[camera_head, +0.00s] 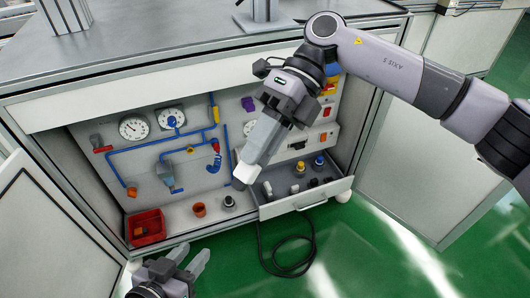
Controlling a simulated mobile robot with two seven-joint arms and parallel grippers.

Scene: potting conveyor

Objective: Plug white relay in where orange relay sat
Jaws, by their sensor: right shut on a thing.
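My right gripper (254,160) reaches down from the upper right in front of the cabinet's back panel. It is shut on a small white block (246,173) at its fingertips, which looks like the white relay; the fingers hide most of it. Its tip is above the left side of the open drawer. My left gripper (192,258) is low at the front left, its fingers apart and empty. Small red and orange blocks (327,111) sit on the panel's right side; I cannot tell which, if any, is the orange relay. The socket is not clearly visible.
The open drawer (299,203) holds several small bottles and dark parts. A red bin (147,226), an orange cup (199,210) and a dark pot (229,202) stand on the cabinet floor. Blue pipes and gauges (134,128) cover the panel's left. A black cable (291,270) lies on the green floor.

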